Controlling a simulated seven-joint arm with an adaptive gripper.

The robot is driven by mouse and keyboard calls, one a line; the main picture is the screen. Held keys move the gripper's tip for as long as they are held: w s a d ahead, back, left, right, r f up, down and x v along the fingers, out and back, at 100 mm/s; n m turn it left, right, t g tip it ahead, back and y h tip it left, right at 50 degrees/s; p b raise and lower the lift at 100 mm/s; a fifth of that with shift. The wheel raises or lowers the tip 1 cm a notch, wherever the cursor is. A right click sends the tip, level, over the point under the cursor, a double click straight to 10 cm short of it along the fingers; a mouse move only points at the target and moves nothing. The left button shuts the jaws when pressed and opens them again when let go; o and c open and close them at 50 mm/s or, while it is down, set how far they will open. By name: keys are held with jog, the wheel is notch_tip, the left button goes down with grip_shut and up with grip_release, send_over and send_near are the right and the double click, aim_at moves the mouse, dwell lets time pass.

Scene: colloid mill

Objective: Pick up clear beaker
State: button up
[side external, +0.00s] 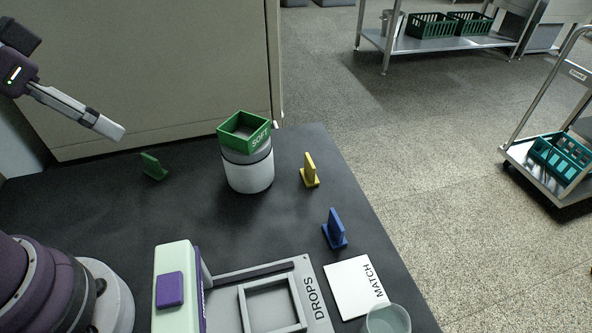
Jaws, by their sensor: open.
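The clear beaker (388,319) stands at the bottom edge of the side external view, near the table's right edge. It is see-through with a pale greenish tint, and its lower part is cut off by the frame. My gripper (113,131) is at the upper left, above the table and far from the beaker. It is open and nothing shows in it. It is seen from the side, so the gap between the fingers is hidden.
A white cylinder (249,173) with a green SOFT tray (244,127) stands mid-table. Green (153,167), yellow (309,171) and blue (335,229) upright pieces stand around it.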

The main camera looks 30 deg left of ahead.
jog(key=shift+o, duration=0.3)
jog(key=m+g+h, duration=0.5)
jog(key=m, duration=1.2)
send_over(388, 332)
jog(key=s+a, duration=0.2)
jog(key=a, duration=0.3)
notch_tip(388, 332, down, 11)
jog(key=x, duration=1)
jog(key=shift+w+d+f, duration=0.1)
jog(key=shift+w+d, duration=0.1)
jog(key=shift+c, duration=0.4)
jog(key=c, duration=1.2)
